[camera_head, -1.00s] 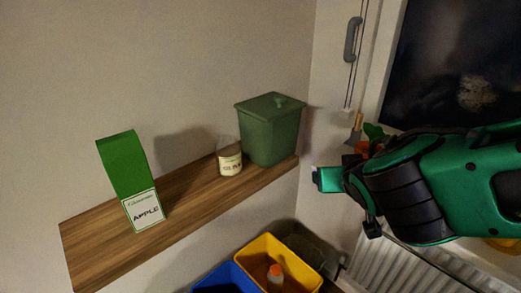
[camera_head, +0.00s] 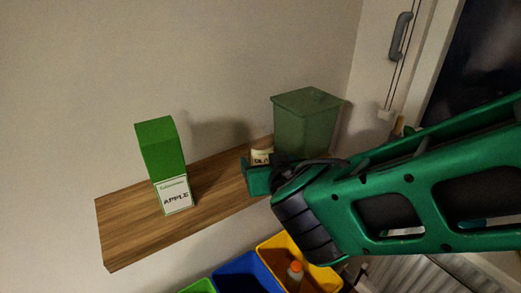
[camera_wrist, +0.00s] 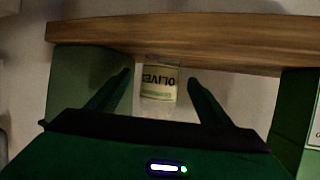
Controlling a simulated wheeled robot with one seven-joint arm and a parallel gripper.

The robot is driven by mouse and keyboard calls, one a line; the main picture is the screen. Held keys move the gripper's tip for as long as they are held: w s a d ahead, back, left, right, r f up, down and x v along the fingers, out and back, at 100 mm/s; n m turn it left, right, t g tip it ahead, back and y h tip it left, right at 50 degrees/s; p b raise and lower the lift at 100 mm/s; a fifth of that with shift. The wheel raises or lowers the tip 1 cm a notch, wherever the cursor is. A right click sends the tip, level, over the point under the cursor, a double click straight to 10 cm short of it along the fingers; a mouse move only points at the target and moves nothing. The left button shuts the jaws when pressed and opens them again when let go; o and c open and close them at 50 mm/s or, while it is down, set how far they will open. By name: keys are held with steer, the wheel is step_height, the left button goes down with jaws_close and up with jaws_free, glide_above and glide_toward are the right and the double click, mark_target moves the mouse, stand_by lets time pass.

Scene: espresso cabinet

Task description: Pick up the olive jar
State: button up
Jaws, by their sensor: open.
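The olive jar (camera_head: 261,157) stands on the wooden shelf (camera_head: 125,226), beside the green bin. In the head view my gripper covers its lower part. My gripper (camera_head: 262,178) is in front of the jar at the shelf's right part. In the wrist view, which looks upside down, the clear jar (camera_wrist: 158,84) with its cream "OLIVES" label shows between the two spread fingers of my gripper (camera_wrist: 160,77). The fingers are open, with a gap on both sides of the jar. How deep the jar sits between them is hard to tell.
A green lidded bin (camera_head: 305,120) stands close to the jar at the shelf's right end. A green apple carton (camera_head: 166,165) stands to the left. Yellow (camera_head: 276,248) and blue (camera_head: 238,272) containers are below the shelf. The wall is behind.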

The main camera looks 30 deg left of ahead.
mark_target(261, 155)
steer(key=shift+x, duration=2.6)
steer(key=shift+r, duration=0.1)
steer(key=c, duration=1.2)
steer(key=shift+c, duration=0.2)
